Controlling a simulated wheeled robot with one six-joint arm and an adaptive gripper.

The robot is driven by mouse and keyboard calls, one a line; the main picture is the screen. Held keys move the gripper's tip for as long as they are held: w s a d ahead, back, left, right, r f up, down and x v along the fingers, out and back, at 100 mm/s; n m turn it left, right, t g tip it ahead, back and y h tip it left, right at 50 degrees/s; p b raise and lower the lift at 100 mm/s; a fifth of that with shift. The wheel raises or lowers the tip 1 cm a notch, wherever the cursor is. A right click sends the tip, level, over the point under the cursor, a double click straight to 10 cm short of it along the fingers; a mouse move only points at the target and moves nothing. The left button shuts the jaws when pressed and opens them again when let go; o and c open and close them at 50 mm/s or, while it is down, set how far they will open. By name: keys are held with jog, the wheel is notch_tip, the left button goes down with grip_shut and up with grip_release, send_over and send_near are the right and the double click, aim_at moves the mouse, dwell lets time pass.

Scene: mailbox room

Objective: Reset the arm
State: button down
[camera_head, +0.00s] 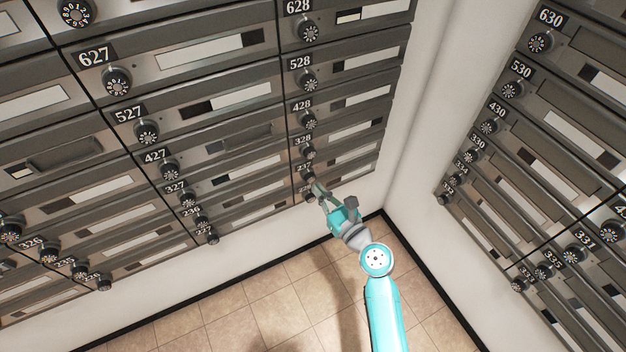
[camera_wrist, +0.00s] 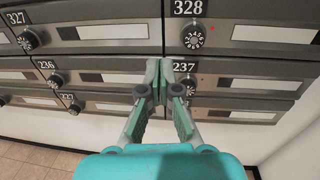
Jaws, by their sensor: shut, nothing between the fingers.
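My gripper (camera_head: 317,188) is at the end of my teal arm, low in front of the column of mailboxes numbered 628 down to 237 in the head view. In the wrist view my gripper (camera_wrist: 164,80) is shut, its two fingers together and empty. It is in front of the row of box 237, left of that box's dial (camera_wrist: 188,86). The fingers cover part of this row, and I cannot tell whether they touch it.
Dial-locked mailboxes (camera_head: 150,130) fill the left wall. More mailboxes (camera_head: 560,130) line the right wall. A bare white corner (camera_head: 425,110) lies between them. The tiled floor (camera_head: 250,310) is clear.

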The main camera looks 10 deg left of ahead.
jog(key=s+d+f+n+h, duration=0.3)
jog(key=s+d+n, duration=0.15)
jog(key=s, duration=0.35)
jog(key=s+d+f+n+h, duration=0.2)
jog(key=s+d+f+n, duration=0.1)
jog(key=s+d, duration=0.4)
jog(key=s+d+f+n+h, duration=0.3)
jog(key=s+d, duration=0.2)
jog(key=s, duration=0.4)
jog(key=s+d+r+n+h, duration=0.1)
jog(key=s+d+r+n, duration=0.2)
jog(key=s+r+n, duration=0.3)
jog(key=s+d+r+n+t+h, duration=0.1)
jog(key=s+d+r+n+h, duration=0.1)
jog(key=s+r+n, duration=0.5)
jog(key=s+d+n, duration=0.1)
jog(key=s+n, duration=0.3)
jog(key=s, duration=0.4)
jog(key=shift+s+r+h, duration=0.15)
jog(key=shift+r+h, duration=0.05)
jog(key=shift+h, duration=0.1)
jog(key=shift+n, duration=0.25)
